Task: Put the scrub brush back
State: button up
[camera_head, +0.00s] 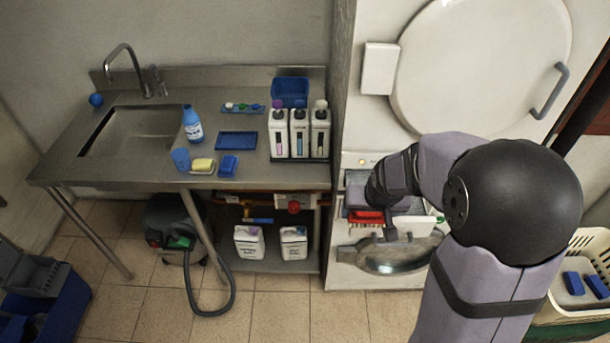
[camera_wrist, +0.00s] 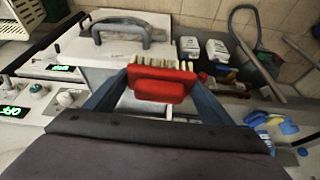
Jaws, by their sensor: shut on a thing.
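The scrub brush has a red body and pale bristles. In the wrist view the brush (camera_wrist: 163,84) sits between the two fingers of my gripper (camera_wrist: 162,76), bristles toward the top of the picture. My gripper is shut on it. In the head view the red of the brush (camera_head: 366,217) shows below my gripper (camera_head: 372,207), in front of the white machine and right of the steel sink table (camera_head: 262,182). My wrist and arm hide part of it there.
The table holds a blue tray (camera_head: 236,141), a blue bin (camera_head: 290,91), three dispensers, a blue bottle (camera_head: 192,124), a cup and sponges. White jugs (camera_head: 249,242) stand on its lower shelf. A vacuum (camera_head: 175,225) is below. A crate (camera_head: 590,250) with blue blocks stands at right.

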jog(key=shift+s, duration=0.2)
jog(key=shift+w+a+r+n, duration=0.1)
jog(key=shift+w+r+n, duration=0.1)
jog(key=shift+w+n, duration=0.1)
jog(key=w+a+r+p, duration=0.1)
jog(key=w+a+r, duration=0.1)
jog(key=w+a, duration=0.3)
jog(key=w+a+r+m+p, duration=0.1)
jog(key=w+a+r, duration=0.2)
jog(key=w, duration=0.5)
jog(key=w+a+r+p, duration=0.1)
jog(key=w+a+r, duration=0.1)
jog(key=w+a, duration=0.3)
jog(key=w+a+f+n+b, duration=0.1)
jog(key=w+a+f+b, duration=0.1)
jog(key=w+f+b, duration=0.5)
jog(key=shift+w+a+f, duration=0.2)
jog(key=shift+w+f, duration=0.15)
jog(key=shift+f, duration=0.2)
